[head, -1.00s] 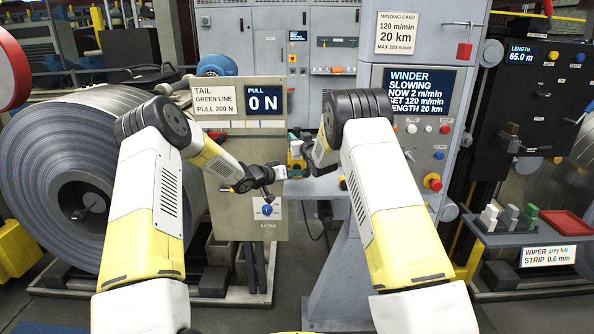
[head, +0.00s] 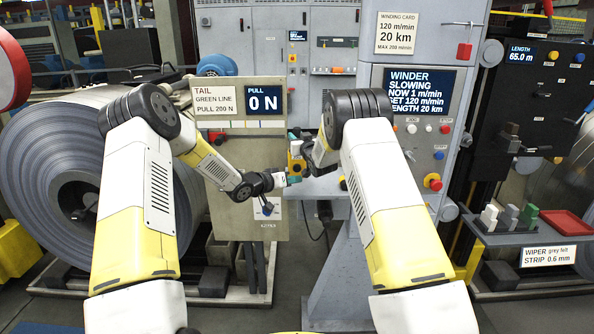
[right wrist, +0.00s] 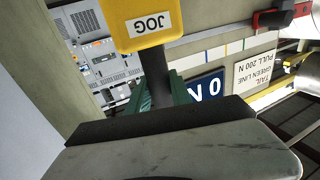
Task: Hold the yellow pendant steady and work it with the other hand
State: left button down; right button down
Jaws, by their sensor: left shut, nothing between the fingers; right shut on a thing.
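The yellow pendant (right wrist: 150,28), marked JOG, shows at the top of the right wrist view, with its dark stem running down between green fingers. My right gripper (right wrist: 158,92) is shut on that stem. In the head view the pendant (head: 296,163) is a small yellow block, partly hidden by my right gripper (head: 294,136). My left gripper (head: 292,180) is shut and empty, just below the pendant. I cannot tell whether its tips touch the pendant. The pendant's button face is not clear.
The tail panel (head: 233,165) stands behind my left wrist, its display reading PULL 0 N. A big steel coil (head: 45,140) is at left. The winder screen (head: 419,92) reads SLOWING, NOW 1 m/min. A wiper shelf (head: 530,237) with a red tray (head: 567,223) is at right.

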jog(key=shift+f, duration=0.45)
jog(key=c, duration=1.1)
grip_release()
jog(key=shift+r, duration=0.25)
